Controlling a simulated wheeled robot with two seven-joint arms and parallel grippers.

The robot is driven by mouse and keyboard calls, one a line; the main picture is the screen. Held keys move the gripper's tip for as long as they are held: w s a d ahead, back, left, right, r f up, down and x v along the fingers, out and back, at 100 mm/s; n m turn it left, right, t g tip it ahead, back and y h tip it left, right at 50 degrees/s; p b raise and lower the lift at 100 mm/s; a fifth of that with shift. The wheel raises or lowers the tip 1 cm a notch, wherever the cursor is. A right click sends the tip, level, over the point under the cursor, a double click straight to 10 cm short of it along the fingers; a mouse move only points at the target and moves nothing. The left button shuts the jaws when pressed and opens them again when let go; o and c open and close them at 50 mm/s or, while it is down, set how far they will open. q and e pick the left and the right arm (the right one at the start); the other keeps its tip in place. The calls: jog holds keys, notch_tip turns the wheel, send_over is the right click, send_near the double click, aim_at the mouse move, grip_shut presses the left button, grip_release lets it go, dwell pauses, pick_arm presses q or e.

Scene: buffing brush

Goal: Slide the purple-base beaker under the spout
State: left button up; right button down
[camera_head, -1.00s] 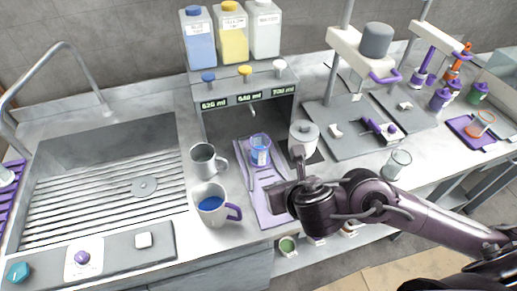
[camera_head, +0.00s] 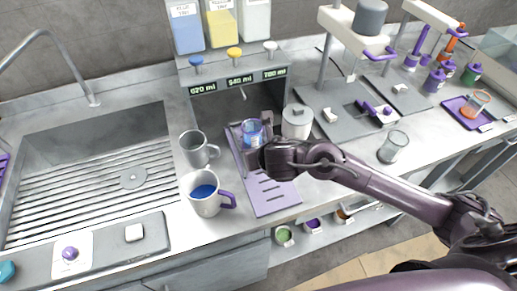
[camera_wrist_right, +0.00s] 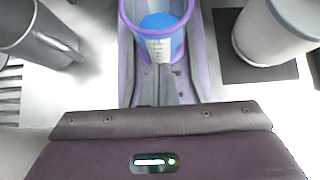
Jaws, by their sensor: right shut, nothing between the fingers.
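The beaker (camera_head: 252,134) stands upright on a purple slotted tray (camera_head: 272,196) in front of the dispenser. It looks clear with a purple rim, and blue shows inside; its base is largely hidden. The spout (camera_head: 243,94) hangs under the dispenser front, above and behind the beaker in the head view. My right gripper (camera_head: 256,150) is shut and empty at the beaker's near side. In the right wrist view the closed fingers (camera_wrist_right: 159,84) point at the beaker (camera_wrist_right: 158,38), at or very close to its wall. My left gripper is not in view.
A grey mug (camera_head: 195,150) and a mug of blue liquid (camera_head: 205,194) stand left of the tray. A white-grey lidded canister (camera_head: 297,122) stands close on the right. An empty glass (camera_head: 393,147) is farther right. The sink (camera_head: 85,185) fills the left.

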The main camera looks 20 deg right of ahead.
aim_at(251, 134)
jog(key=shift+w+f, duration=0.1)
jog(key=shift+w, duration=0.1)
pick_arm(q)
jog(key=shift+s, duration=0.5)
pick_arm(e)
jog(key=w, duration=0.6)
jog(key=shift+w+a+b, duration=0.15)
jog(key=shift+a+b, duration=0.05)
jog(key=shift+b, duration=0.2)
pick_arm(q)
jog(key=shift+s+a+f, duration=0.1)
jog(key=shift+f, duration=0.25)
pick_arm(e)
jog(key=shift+d, duration=0.1)
